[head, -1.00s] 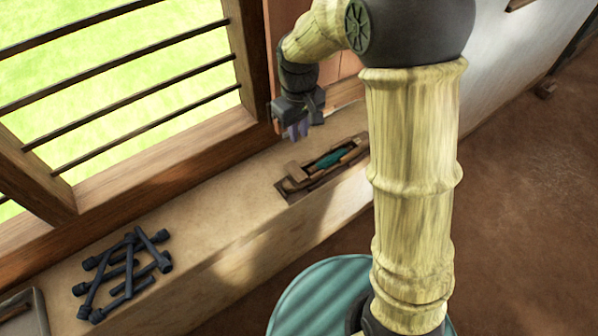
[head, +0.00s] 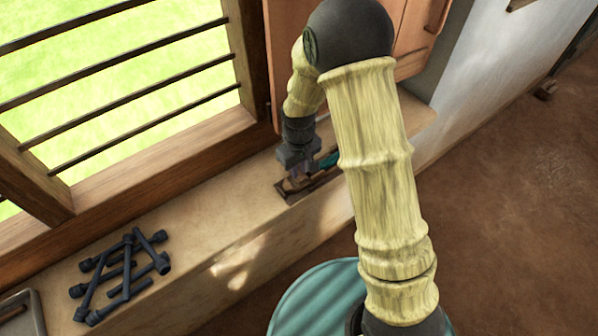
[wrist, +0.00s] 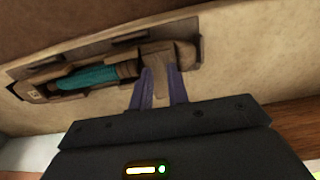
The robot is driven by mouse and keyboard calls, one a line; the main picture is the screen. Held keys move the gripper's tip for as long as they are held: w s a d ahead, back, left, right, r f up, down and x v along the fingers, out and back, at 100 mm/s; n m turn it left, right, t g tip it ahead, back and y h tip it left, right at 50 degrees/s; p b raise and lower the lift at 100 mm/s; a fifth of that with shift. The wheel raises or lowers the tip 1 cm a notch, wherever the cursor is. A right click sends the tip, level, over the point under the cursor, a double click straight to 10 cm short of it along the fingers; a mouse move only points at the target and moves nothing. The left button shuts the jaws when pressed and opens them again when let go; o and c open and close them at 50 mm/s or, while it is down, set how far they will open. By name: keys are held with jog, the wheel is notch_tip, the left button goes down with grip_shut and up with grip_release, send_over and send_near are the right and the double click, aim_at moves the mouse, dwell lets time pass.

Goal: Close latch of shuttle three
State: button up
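The shuttle is a brown wooden body with a teal bobbin inside, lying in a shallow wooden holder (head: 291,198) on the sill. In the wrist view the teal bobbin (wrist: 88,78) and the shuttle body (wrist: 35,91) show clearly. A tan wooden latch tab (wrist: 160,63) sits at the shuttle's right end there and sticks out toward my gripper. My gripper (wrist: 160,74) has its two purple fingers apart, one on each side of the tab. Whether they touch it is unclear. In the head view my gripper (head: 296,176) is over the shuttle's near end and hides much of it.
A pile of dark rods (head: 122,272) lies on the sill at the left, with a tray (head: 35,312) beyond it at the corner. A barred window (head: 120,90) and an orange-brown shutter (head: 410,45) stand behind the sill. The sill between rods and shuttle is clear.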

jog(key=shift+f, duration=1.1)
jog(key=shift+c, duration=0.5)
grip_shut()
